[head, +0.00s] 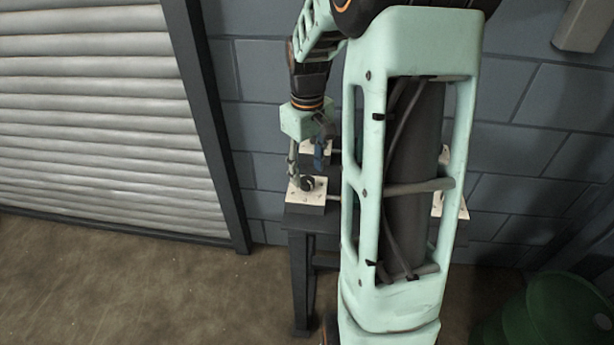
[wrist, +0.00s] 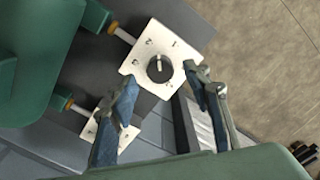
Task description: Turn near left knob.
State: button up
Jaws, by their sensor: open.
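The near left knob (wrist: 159,69) is a round black dial with a pale pointer line, set on a white plate (wrist: 179,42) with printed marks. In the wrist view my gripper (wrist: 162,82) is open, with one blue-grey finger on each side of the knob in the picture; I cannot tell whether either touches it. In the head view the same knob (head: 307,184) sits on its white-topped block at the table's near left corner. My gripper (head: 306,160) is just above it, pointing down. The pointer's exact mark is too small to read.
A second white plate (wrist: 97,128) lies partly behind a finger. A green casing (wrist: 40,60) on the dark table (head: 300,222) joins the plates by short rods. My arm hides most of the table in the head view. A green barrel (head: 560,312) stands at right.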

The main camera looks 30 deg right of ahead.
aim_at(307, 181)
jog(key=shift+f, duration=1.5)
jog(key=shift+c, duration=0.4)
jog(key=c, duration=1.1)
